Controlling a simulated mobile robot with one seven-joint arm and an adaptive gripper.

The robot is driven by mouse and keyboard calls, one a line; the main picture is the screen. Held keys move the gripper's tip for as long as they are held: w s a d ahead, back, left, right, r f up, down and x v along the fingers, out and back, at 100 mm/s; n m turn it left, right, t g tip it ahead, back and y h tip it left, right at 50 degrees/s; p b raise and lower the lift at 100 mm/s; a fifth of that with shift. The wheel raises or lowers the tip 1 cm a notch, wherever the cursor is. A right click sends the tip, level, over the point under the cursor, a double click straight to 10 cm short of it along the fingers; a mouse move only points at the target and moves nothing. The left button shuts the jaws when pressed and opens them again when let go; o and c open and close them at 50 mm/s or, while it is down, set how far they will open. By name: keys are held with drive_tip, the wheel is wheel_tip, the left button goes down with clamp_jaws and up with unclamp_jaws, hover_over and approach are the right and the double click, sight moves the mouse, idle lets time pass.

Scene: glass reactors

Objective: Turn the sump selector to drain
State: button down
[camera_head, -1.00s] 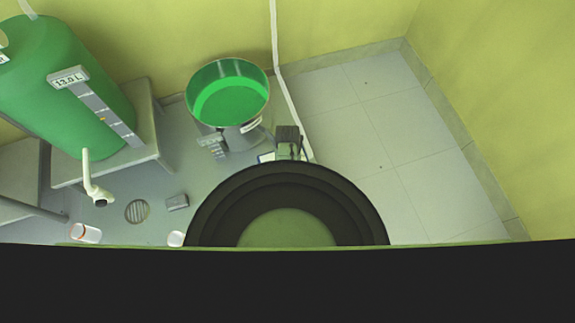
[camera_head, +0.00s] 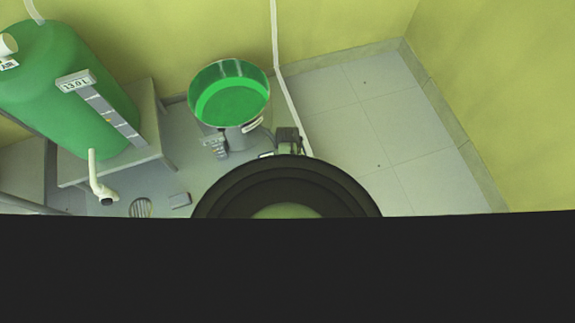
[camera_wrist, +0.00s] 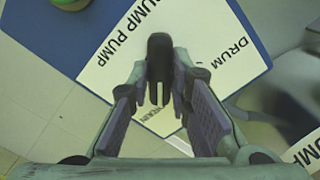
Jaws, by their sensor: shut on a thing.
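The sump selector's black handle (camera_wrist: 159,47) stands upright in the middle of the wrist view, in front of a white label plate with a blue border (camera_wrist: 226,58). My gripper (camera_wrist: 160,88) is shut on this handle, with a finger on each side of it. The plate reads "PUMP" at the upper left and "DRUM" at the right. A third word below the handle is mostly hidden by the handle and fingers. I cannot tell exactly which word the handle points to.
In the head view a green tank (camera_head: 50,75) on a grey stand is at left, with a white outlet pipe (camera_head: 98,178). A round vessel of green liquid (camera_head: 230,95) stands at the centre. A floor drain (camera_head: 140,207) is at lower left. Tiled floor at right is clear.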

idle(0.3)
drive_tip(key=c, duration=1.5)
unclamp_jaws()
wheel_tip(320, 180, up, 12)
